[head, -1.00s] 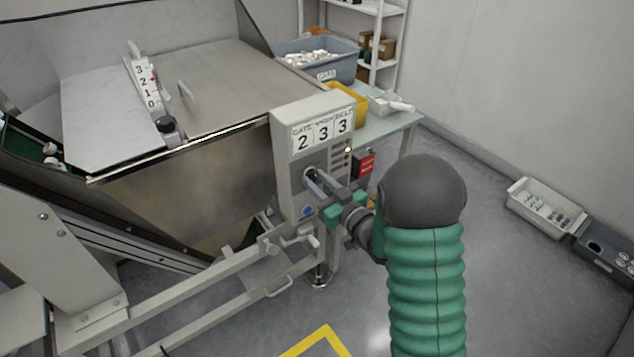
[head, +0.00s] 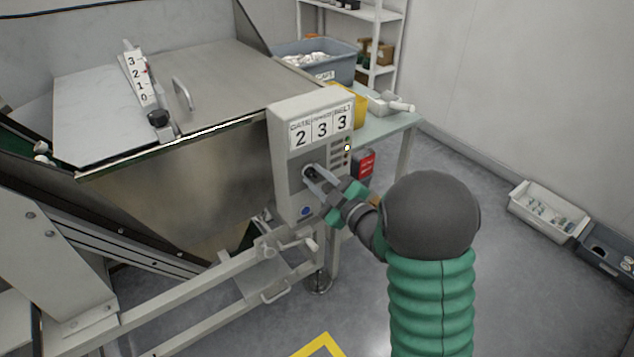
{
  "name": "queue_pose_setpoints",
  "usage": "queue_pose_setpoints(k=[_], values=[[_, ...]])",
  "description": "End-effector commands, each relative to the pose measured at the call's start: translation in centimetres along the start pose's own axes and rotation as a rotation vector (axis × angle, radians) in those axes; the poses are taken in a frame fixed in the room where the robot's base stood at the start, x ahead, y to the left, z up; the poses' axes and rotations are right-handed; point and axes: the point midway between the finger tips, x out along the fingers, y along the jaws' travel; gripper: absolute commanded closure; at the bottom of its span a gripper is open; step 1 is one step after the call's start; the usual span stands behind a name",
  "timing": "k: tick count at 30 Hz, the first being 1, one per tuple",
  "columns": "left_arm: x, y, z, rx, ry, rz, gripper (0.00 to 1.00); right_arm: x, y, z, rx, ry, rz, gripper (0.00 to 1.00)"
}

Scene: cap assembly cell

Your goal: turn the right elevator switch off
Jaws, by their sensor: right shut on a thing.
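A grey control box (head: 283,165) stands at the hopper's right corner, with number cards 2, 3, 3 on its upper face. A dark round switch knob (head: 309,172) sits on the box's front below the cards. My right gripper (head: 313,174) is shut on this knob, its fingers on either side of it. The gripper partly hides the knob, so I cannot read its setting. A blue button (head: 306,211) is below it. My left gripper is not in view.
The steel hopper (head: 180,190) with its lid fills the left. A red box (head: 366,164) hangs right of the control box. Frame rails (head: 190,303) run below. A white tray (head: 548,212) lies on the floor at right. Open floor lies between.

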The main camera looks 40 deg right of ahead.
Motion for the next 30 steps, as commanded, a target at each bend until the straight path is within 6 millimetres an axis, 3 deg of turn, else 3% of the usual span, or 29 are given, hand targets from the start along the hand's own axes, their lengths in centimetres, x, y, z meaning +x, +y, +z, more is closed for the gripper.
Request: queue_pose_setpoints(k=[18,19,21,24,30], values=[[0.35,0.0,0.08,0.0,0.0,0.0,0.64,-0.06,-0.3,0.15,-0.051,-0.004,-0.008,1.0],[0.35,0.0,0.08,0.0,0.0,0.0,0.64,-0.06,-0.3,0.15,-0.051,-0.004,-0.008,0.72],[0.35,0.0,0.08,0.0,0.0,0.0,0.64,-0.06,-0.3,0.15,-0.051,-0.004,-0.008,0.62],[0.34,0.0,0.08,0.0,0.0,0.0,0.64,-0.05,-0.23,0.11,-0.051,-0.003,-0.006,0.52],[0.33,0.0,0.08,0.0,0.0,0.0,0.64,-0.02,-0.12,0.06,-0.051,-0.002,-0.004,0.52]])
